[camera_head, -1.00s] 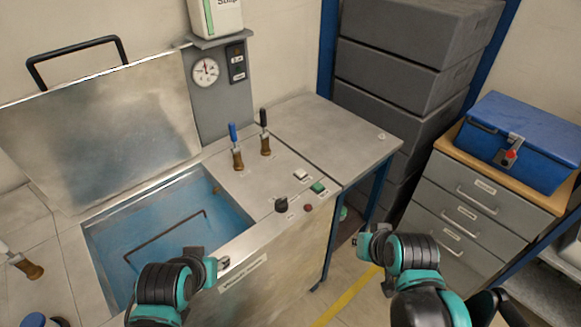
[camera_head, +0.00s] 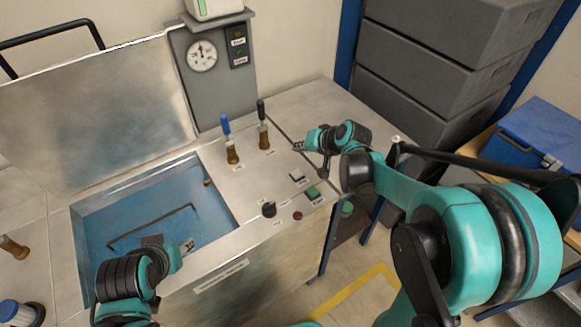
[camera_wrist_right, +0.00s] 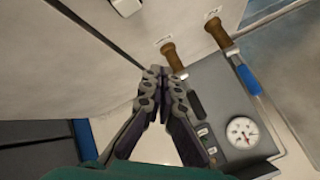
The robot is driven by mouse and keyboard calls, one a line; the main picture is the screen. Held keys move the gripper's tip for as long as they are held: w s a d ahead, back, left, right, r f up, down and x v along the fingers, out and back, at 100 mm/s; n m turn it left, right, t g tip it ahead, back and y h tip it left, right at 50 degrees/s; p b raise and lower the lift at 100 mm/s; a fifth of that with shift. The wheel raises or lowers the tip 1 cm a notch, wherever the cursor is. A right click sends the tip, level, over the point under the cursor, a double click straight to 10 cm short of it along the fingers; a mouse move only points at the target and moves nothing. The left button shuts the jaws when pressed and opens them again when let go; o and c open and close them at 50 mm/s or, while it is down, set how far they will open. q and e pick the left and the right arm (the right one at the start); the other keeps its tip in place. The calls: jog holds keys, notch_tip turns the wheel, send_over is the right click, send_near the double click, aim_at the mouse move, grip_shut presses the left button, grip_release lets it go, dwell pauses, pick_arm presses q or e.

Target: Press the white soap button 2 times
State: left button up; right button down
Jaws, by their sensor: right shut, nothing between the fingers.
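The white button (camera_head: 297,175) sits on the metal bench top, just behind the green button (camera_head: 312,193). A white block, seemingly the same button (camera_wrist_right: 126,5), shows at the top edge of the right wrist view, cut off. My right gripper (camera_head: 299,147) is above the bench, behind the white button and apart from it in the picture. In the wrist view its fingertips (camera_wrist_right: 164,72) are together and empty. My left gripper (camera_head: 187,246) is over the open basin at the left; its finger opening is too small to read.
A black knob (camera_head: 269,209) and a red button (camera_head: 297,215) are near the front edge. A blue-handled lever (camera_head: 227,135) and a black-handled lever (camera_head: 262,120) stand behind. The gauge column (camera_head: 215,85) rises at the back. Grey crates (camera_head: 430,65) stand right.

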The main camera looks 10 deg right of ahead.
aim_at(299, 174)
pick_arm(q)
jog(key=shift+a, duration=0.1)
pick_arm(e)
jog(key=shift+a, duration=0.1)
pick_arm(q)
jog(key=shift+f, duration=0.1)
notch_tip(299, 174, down, 7)
jog(key=b, duration=0.7)
pick_arm(e)
notch_tip(299, 174, down, 9)
jog(key=shift+r, duration=0.15)
dwell(0.8)
pick_arm(q)
jog(key=shift+f+b, duration=0.3)
jog(key=shift+b, duration=0.05)
pick_arm(e)
jog(key=shift+f, duration=0.45)
